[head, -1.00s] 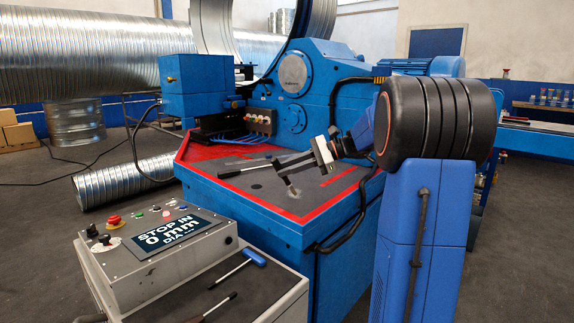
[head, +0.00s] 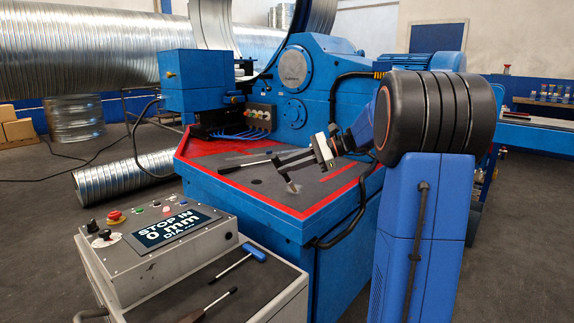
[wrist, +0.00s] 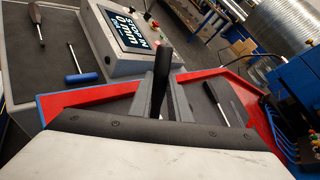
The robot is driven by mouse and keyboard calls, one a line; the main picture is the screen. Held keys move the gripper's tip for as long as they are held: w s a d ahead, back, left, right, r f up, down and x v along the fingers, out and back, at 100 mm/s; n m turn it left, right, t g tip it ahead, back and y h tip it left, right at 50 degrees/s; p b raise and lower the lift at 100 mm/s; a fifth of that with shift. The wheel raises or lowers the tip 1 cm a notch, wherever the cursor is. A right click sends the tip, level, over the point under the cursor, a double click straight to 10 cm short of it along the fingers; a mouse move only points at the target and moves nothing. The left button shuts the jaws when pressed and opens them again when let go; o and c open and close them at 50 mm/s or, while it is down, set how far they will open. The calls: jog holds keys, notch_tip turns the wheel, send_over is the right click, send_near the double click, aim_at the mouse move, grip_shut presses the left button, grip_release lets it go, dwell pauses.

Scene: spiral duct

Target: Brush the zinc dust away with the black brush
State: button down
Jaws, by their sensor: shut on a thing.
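My gripper (head: 280,161) is low over the red-edged worktable of the blue machine, shut on the black brush (head: 289,180). The brush hangs tilted from the fingers, its pale lower end at or just above the dark table top; I cannot tell if it touches. In the wrist view the brush's black handle (wrist: 162,70) stands between the two grey fingers, and its lower end is hidden. No zinc dust shows clearly now; any dust under or behind the brush is too small to tell.
A black-handled tool (head: 234,167) lies on the worktable left of the gripper. The grey control box (head: 165,240) stands in front, beside a cart top with a blue-handled tool (head: 253,254) and a dark-handled screwdriver (head: 210,307). The machine's housing rises behind.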

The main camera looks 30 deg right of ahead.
jog(key=shift+f, duration=0.4)
jog(key=shift+w+d, duration=2)
jog(key=shift+d, duration=1.3)
jog(key=shift+s+a, duration=0.45)
jog(key=shift+a, duration=0.75)
jog(key=shift+s+a, duration=0.4)
jog(key=shift+a, duration=0.8)
jog(key=shift+s+a, duration=0.45)
jog(key=shift+a, duration=0.75)
jog(key=w+d, duration=0.4)
jog(key=d, duration=0.2)
jog(key=shift+d, duration=0.35)
